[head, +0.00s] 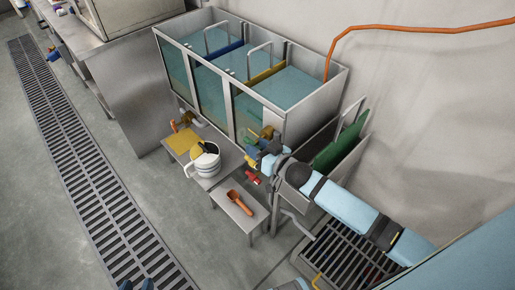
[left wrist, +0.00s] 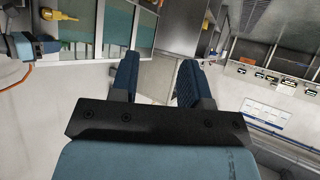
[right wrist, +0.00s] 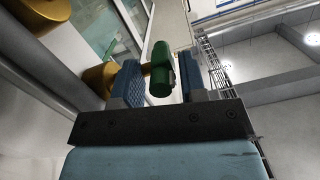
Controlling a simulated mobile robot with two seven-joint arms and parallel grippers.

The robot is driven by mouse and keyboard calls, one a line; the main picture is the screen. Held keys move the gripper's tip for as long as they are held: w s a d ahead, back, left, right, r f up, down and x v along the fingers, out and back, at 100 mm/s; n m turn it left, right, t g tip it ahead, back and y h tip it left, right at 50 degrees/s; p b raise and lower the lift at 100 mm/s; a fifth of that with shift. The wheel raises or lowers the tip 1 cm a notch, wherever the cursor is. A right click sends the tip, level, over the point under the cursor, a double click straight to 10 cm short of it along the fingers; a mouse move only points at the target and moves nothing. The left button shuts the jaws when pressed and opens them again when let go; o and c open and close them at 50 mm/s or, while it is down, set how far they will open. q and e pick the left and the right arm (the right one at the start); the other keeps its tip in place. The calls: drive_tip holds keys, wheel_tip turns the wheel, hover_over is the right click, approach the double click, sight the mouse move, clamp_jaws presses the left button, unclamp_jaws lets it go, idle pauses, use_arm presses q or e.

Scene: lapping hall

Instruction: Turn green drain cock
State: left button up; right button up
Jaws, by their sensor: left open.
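The green drain cock handle (right wrist: 160,72) shows in the right wrist view, on a brass stem. My right gripper (right wrist: 158,82) is open with its fingers on either side of the handle; whether either finger touches it I cannot tell. In the head view my right gripper (head: 264,158) is at the lower front corner of the tank (head: 292,125), and I cannot make out the green handle there. My left gripper (left wrist: 160,80) is open and empty; in the head view its blue fingertips (head: 136,285) show at the bottom edge.
A brass fitting (head: 267,132) and a red handle (head: 253,178) are near the right gripper.

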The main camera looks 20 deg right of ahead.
drive_tip(key=shift+o, duration=0.2)
drive_tip(key=shift+s+f, duration=0.1)
drive_tip(key=shift+s+d, duration=0.1)
drive_tip(key=shift+s, duration=0.25)
drive_tip(key=p+v, duration=0.1)
drive_tip(key=v, duration=1.2)
drive_tip(key=shift+w+d, duration=0.1)
